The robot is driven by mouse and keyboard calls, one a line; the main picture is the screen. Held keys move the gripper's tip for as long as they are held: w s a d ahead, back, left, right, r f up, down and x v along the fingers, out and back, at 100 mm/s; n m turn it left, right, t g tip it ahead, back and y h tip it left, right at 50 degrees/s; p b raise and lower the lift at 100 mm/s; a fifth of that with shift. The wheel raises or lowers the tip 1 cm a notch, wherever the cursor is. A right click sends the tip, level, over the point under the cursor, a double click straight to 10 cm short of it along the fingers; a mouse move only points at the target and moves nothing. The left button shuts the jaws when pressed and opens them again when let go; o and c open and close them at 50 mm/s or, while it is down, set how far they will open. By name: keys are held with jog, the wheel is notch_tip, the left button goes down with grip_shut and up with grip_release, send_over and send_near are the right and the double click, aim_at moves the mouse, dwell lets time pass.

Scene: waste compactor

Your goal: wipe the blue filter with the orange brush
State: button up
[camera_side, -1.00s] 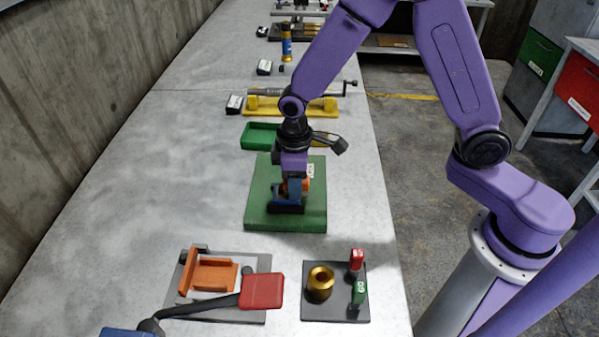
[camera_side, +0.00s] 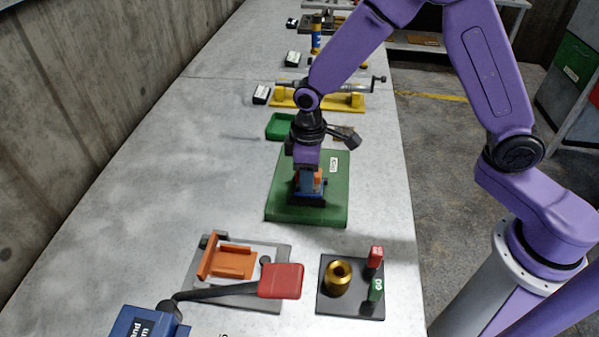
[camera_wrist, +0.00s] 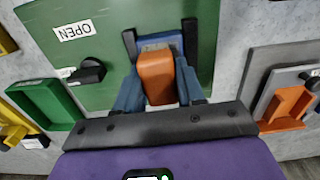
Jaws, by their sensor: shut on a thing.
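My gripper (camera_wrist: 158,80) is shut on the orange brush (camera_wrist: 156,66), which sits between its two blue fingers in the wrist view. In the side view my gripper (camera_side: 308,183) points down over the green board, and a bit of the orange brush (camera_side: 318,181) shows at its right. The blue filter (camera_wrist: 171,42) lies in a dark frame on the board, just beyond the brush in the wrist view. In the side view the filter (camera_side: 311,199) is partly hidden under my gripper. I cannot tell whether the brush touches it.
The green board (camera_side: 333,207) carries a label reading OPEN and a black knob (camera_wrist: 88,72). A green tray (camera_side: 278,127) stands behind it. In front are an orange fixture (camera_side: 232,263), a red-ended lever (camera_side: 281,281) and a dark plate with a brass ring (camera_side: 338,278).

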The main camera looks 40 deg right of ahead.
aim_at(322, 188)
jog(key=shift+s+d, duration=1.2)
jog(key=shift+s+a, duration=0.25)
jog(key=shift+a, duration=0.05)
jog(key=shift+w+a, duration=2.15)
jog(key=shift+a, duration=0.05)
jog(key=shift+s+d, duration=2.05)
jog(key=shift+s+d+r, duration=0.1)
jog(key=shift+s+d, duration=0.05)
notch_tip(322, 188, up, 8)
jog(key=shift+d, duration=0.1)
